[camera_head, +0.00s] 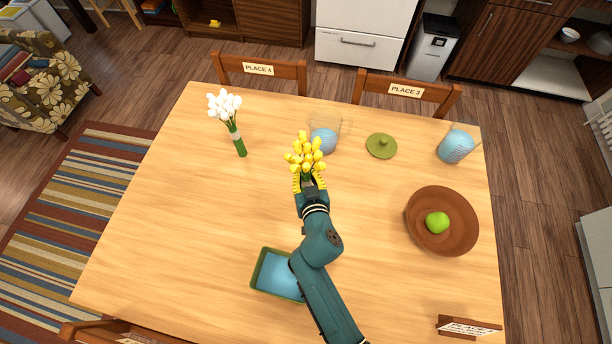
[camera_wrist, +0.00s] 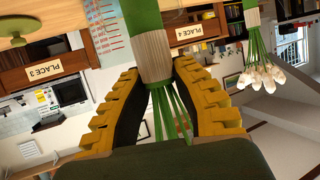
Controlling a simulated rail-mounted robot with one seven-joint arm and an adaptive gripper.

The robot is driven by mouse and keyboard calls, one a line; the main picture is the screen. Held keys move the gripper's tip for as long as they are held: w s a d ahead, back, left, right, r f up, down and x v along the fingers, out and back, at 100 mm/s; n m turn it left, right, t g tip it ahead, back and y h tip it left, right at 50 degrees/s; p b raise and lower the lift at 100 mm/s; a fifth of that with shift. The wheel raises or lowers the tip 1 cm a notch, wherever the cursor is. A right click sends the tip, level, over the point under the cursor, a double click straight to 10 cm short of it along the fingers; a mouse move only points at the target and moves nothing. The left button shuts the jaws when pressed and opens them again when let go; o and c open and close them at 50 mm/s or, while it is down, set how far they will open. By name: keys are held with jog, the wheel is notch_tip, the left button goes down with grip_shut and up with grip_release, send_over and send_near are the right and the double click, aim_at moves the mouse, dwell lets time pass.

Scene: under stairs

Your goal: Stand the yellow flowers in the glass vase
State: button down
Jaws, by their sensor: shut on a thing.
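The yellow flowers (camera_head: 305,152) are a bunch with yellow heads and green stems. My gripper (camera_head: 309,181) is shut on them, heads toward the table's far side. In the wrist view, the green bunch with a tan wrap (camera_wrist: 151,58) lies between my yellow fingers (camera_wrist: 158,85); its yellow heads are not visible there. A clear glass vessel (camera_head: 324,140) with blue contents stands just beyond and right of the flowers; red marks show on its side in the wrist view (camera_wrist: 103,20). Another clear glass vessel (camera_head: 456,147) with blue contents stands far right. I cannot tell which is the vase.
White flowers (camera_head: 233,133) with green stems are at the far left. A green lid (camera_head: 381,146) lies between the glass vessels. A brown bowl (camera_head: 415,225) holds a green apple (camera_head: 437,222). A green-rimmed blue tray (camera_head: 256,272) sits near my arm. The left tabletop is clear.

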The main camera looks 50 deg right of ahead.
jog(key=shift+f+b, duration=0.35)
jog(key=shift+b, duration=0.1)
jog(key=shift+f+b, duration=0.3)
jog(key=shift+b, duration=0.1)
jog(key=shift+r, duration=0.1)
jog(key=c, duration=1)
grip_release()
